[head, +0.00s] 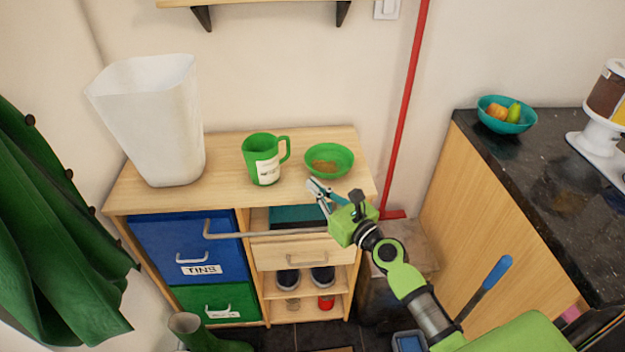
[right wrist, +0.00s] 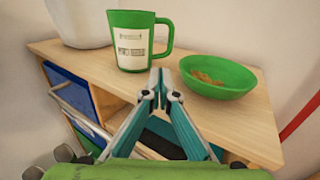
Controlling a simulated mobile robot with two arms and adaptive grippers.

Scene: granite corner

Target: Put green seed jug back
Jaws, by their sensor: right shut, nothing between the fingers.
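The green jug (head: 262,161) stands upright on the wooden cabinet top (head: 225,185), with a white label on its front and its handle on the right. It also shows in the right wrist view (right wrist: 133,40), beyond the fingertips. A green bowl (head: 330,165) with some brown contents at its bottom sits right of the jug; it also shows in the right wrist view (right wrist: 222,80). My right gripper (head: 312,186) is shut and empty at the cabinet's front edge, in front of the bowl and apart from the jug. My left gripper is not in view.
A tall white bin (head: 150,120) stands left of the jug. A grey bar (head: 265,234) sticks out across the cabinet's front. A red pole (head: 405,110) rises right of the cabinet. A dark counter (head: 545,155) at right holds a teal fruit bowl (head: 507,126).

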